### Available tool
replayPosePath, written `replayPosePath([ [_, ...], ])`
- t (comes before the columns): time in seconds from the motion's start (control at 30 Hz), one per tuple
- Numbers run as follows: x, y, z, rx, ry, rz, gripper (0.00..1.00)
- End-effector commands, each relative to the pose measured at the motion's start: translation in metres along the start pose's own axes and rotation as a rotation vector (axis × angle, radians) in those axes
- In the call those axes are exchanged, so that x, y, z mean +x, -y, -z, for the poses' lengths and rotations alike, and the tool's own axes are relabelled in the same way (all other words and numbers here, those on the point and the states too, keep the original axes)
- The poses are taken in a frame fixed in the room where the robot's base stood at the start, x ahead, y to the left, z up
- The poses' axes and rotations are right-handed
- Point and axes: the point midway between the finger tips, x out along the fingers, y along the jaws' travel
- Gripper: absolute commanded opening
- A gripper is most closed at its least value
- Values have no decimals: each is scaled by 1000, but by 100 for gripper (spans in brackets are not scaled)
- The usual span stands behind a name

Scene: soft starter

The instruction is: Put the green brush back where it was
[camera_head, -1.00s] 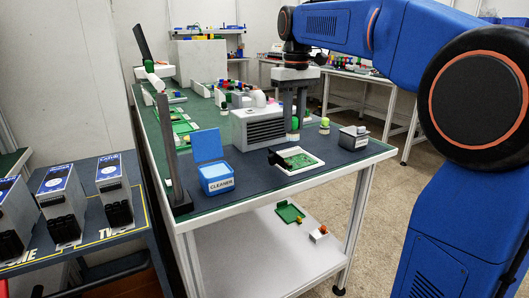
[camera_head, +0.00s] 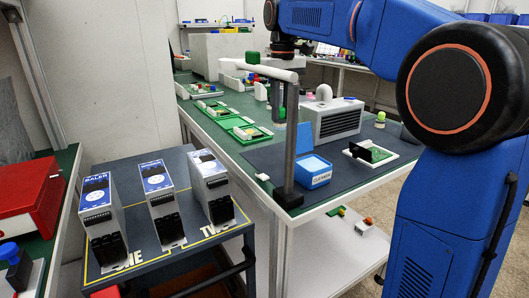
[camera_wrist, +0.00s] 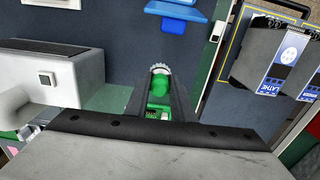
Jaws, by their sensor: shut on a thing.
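The green brush (camera_wrist: 160,88) shows between the fingers of my gripper (camera_wrist: 160,98) in the wrist view, its pale bristle edge at the far end. In the head view my gripper (camera_head: 279,103) is above the workbench, partly hidden behind a lamp post and its arm. A bit of the green brush (camera_head: 281,113) shows low between the fingers. My gripper is shut on the brush. I cannot tell how high it is above the bench.
The blue cleaner box (camera_head: 313,176) is open beside the lamp post (camera_head: 290,150). A grey grilled unit (camera_head: 337,120) stands to the right of my gripper. Green trays (camera_head: 244,131) lie along the bench. A cart (camera_head: 170,255) with three grey-and-blue units stands at the left.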

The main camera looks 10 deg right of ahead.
Motion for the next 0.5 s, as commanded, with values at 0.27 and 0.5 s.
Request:
replayPosePath([
  [0.27,43,0,-1,0,2,0,0],
  [0.5,58,0,-1,0,1,0,0],
])
